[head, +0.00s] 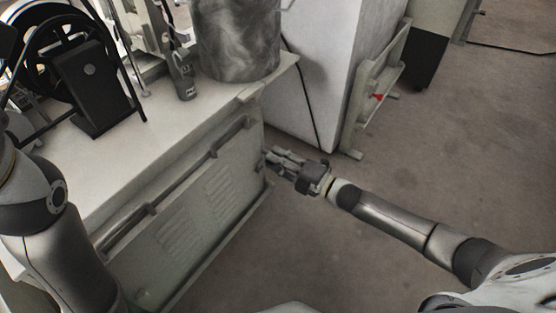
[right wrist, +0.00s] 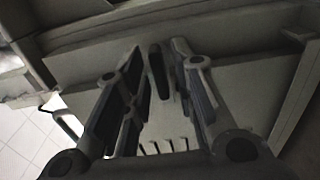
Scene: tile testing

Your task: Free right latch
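The grey vented panel (head: 195,205) closes the front of the white bench. My right gripper (head: 275,157) is at the panel's right end, and in the head view it covers that spot, so the right latch does not show there. In the right wrist view a small dark upright bar (right wrist: 158,70), seemingly the right latch, stands on the panel (right wrist: 225,90). My right gripper (right wrist: 156,65) is open, with one finger on each side of the bar. Narrow gaps show, and I cannot tell whether a finger touches it. My left arm shows at the left; its gripper is out of view.
A long grey rail (head: 175,180) runs along the panel's top. On the bench stand a mottled grey cylinder (head: 238,40), a dark handheld device (head: 183,75) and a black wheeled machine (head: 85,75). A white cabinet (head: 325,70) stands behind.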

